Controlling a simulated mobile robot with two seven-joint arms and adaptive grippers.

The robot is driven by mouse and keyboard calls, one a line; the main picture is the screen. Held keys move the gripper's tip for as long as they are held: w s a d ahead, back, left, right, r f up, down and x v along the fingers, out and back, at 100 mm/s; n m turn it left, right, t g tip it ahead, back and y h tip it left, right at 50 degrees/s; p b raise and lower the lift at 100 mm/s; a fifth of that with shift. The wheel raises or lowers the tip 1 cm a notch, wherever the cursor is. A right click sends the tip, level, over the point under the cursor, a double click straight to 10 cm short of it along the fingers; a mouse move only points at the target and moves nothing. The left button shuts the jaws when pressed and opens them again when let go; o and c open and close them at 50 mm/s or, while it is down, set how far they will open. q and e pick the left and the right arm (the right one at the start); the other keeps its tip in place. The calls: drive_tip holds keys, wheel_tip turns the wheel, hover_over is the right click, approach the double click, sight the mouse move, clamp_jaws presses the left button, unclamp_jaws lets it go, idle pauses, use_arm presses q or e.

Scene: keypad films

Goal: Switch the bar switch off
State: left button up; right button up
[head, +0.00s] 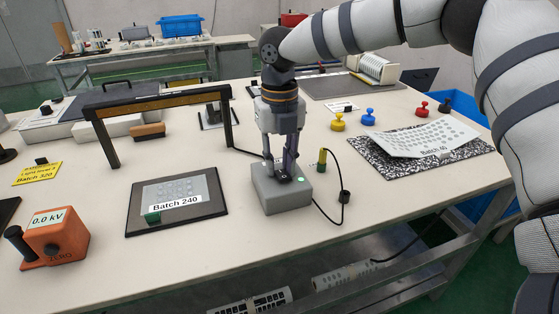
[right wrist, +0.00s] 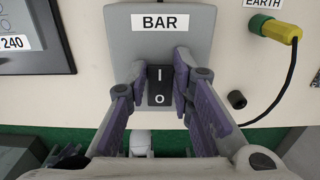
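The bar switch is a grey box (head: 288,198) at the table's front edge, under my right gripper. In the right wrist view the box (right wrist: 195,40) carries a BAR label (right wrist: 159,22) and a black rocker (right wrist: 160,86) marked I and O. Which side of the rocker is pressed I cannot tell. A small green light (head: 302,179) shows on the box. My right gripper (head: 281,171) points down over the rocker. Its two purple-padded fingers stand apart on either side of it, with nothing held. Contact is unclear. My left gripper is out of view.
A black bar on legs (head: 160,98) stands behind a Batch 240 film plate (head: 176,203). An orange 0.0 kV meter (head: 55,240) is at the front left. A green-yellow earth plug (head: 322,158) with a black cable is just right of the box.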

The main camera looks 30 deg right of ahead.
drive_tip(key=t+p, duration=0.1)
drive_tip(key=r+t+p, duration=0.1)
drive_tip(key=shift+s+a+r+t+h, duration=0.1)
drive_tip(key=shift+s+r+t+h, duration=0.05)
drive_tip(key=shift+s+t+h, duration=0.2)
clamp_jaws()
drive_tip(key=shift+f+t, duration=0.35)
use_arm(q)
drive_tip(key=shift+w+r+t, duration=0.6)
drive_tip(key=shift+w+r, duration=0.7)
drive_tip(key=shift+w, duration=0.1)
use_arm(e)
drive_tip(key=shift+s+t+h, duration=0.25)
drive_tip(key=shift+t, duration=0.45)
drive_tip(key=o, duration=1)
unclamp_jaws()
drive_tip(key=v, duration=1.2)
